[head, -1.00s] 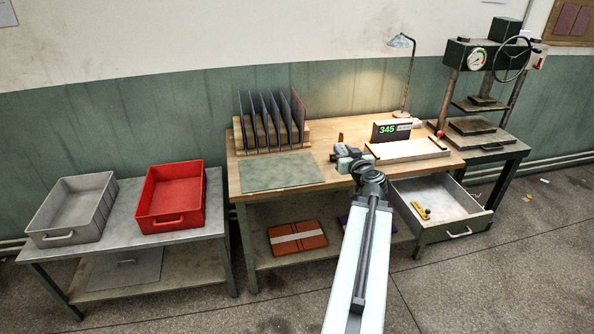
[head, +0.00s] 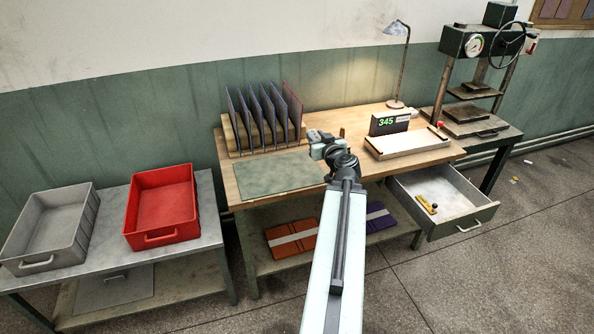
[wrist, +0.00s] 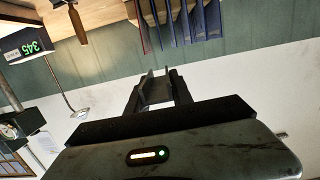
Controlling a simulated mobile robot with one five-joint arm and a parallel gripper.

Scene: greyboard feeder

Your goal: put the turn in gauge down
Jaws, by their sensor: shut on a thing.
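My gripper (head: 318,140) is above the workbench (head: 360,118), by the right end of the green mat (head: 262,178). In the wrist view my gripper (wrist: 157,76) has its two dark fingers close together around a small pale grey piece (wrist: 158,92). I take this piece for the turn in gauge; its full shape is hidden by the fingers. It is too small to make out in the head view.
A rack of upright boards (head: 240,138) stands behind the mat. To the right are a display reading 345 (head: 388,123), a pale board fixture (head: 408,147) and a lamp (head: 396,104). An open drawer (head: 482,213) holds a brass piece (head: 427,204). The red tray (head: 165,238) is left.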

